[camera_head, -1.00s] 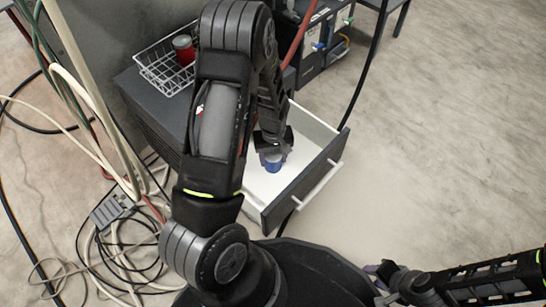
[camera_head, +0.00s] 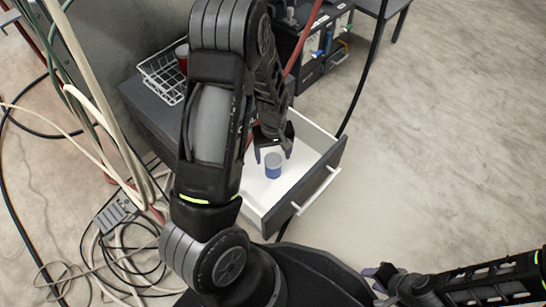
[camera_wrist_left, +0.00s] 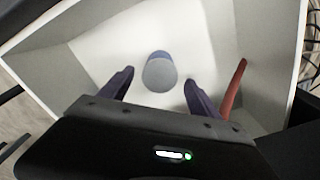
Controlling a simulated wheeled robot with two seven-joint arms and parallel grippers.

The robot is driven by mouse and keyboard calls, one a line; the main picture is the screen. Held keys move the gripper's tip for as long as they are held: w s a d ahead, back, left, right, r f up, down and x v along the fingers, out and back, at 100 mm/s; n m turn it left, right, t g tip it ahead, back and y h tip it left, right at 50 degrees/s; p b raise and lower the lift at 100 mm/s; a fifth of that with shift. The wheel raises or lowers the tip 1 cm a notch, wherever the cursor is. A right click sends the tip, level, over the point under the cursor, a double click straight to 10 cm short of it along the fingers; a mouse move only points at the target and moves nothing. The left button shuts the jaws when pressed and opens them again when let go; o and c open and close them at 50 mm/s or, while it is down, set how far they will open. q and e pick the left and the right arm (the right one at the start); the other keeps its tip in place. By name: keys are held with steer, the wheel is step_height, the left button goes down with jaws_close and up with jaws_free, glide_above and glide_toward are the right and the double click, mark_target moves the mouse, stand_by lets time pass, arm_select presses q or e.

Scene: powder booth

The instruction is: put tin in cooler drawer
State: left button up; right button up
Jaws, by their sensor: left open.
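The blue tin with a grey top (camera_head: 273,166) stands upright on the white floor of the open cooler drawer (camera_head: 307,189). In the left wrist view the tin (camera_wrist_left: 159,72) is beyond and between the spread fingertips, touching neither. My left gripper (camera_head: 273,150) is open and empty, just above and behind the tin; it also shows in the left wrist view (camera_wrist_left: 157,80). My right gripper (camera_head: 378,280) is low at the bottom of the head view, away from the drawer; its fingers are too unclear to tell their state.
A white wire basket (camera_head: 163,80) with a red can (camera_head: 182,56) sits on the dark cabinet (camera_head: 148,104). A red hose or stick (camera_wrist_left: 235,88) shows beside the right finger in the left wrist view. Cables and hoses hang at left. The floor at right is clear.

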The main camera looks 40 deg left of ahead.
arm_select(q)
step_height(320, 180, up, 6)
steer(key=shift+r+p, duration=0.2)
steer(key=shift+p, duration=0.95)
arm_select(e)
steer(key=r, duration=0.3)
steer(key=shift+s+r, duration=0.2)
steer(key=shift+s, duration=0.05)
arm_select(q)
steer(key=shift+c, duration=0.2)
